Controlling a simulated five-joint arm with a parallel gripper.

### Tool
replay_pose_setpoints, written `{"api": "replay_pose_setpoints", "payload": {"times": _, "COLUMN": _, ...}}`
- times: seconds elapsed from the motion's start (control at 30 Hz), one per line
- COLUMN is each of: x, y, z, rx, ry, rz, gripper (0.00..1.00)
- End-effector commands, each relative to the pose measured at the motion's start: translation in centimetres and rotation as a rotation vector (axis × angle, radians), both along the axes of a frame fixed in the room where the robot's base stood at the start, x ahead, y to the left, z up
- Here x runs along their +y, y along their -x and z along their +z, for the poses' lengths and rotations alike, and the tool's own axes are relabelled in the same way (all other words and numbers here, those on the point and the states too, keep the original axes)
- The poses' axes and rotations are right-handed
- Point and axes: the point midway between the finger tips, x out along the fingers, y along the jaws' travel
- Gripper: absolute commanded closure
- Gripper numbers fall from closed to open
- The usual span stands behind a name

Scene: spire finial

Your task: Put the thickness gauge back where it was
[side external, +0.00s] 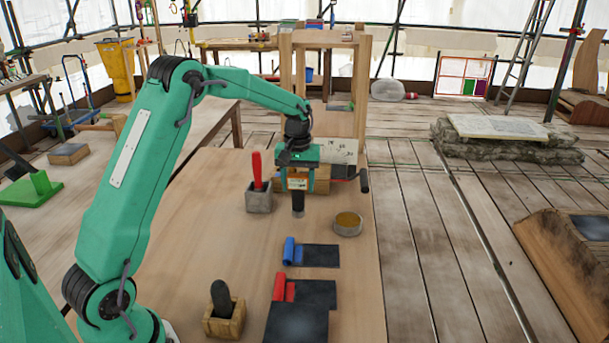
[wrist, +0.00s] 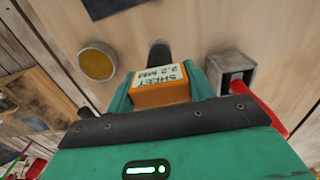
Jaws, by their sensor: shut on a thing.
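The thickness gauge, an orange block with a lettered white label reading "SHEET 2.2 mm", is between my jaws in the wrist view (wrist: 160,88). A dark rounded stub (wrist: 160,52) shows just past it. In the side view my gripper (side external: 298,184) is shut on the gauge, and a dark grey cylinder (side external: 298,203) points down below the jaws. The gauge seems to be above the wooden table (side external: 220,240); the gap is hard to judge. A wooden block (side external: 320,180) stands behind my gripper, partly hidden by it.
A grey square holder (side external: 259,202) with a red-handled tool is left of my gripper. A round tin (side external: 348,229) with yellow contents is to the right. A wooden holder (side external: 224,321) is at front left.

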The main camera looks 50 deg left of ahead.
Motion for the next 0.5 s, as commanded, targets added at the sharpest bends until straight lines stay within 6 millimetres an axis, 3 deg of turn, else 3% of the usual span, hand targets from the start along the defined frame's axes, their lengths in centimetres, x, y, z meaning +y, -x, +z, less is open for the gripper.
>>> {"api": "replay_pose_setpoints", "payload": {"times": 0.5, "x": -0.1, "y": 0.0, "z": -3.9, "rx": 0.000, "ry": 0.000, "rz": 0.000, "gripper": 0.75}}
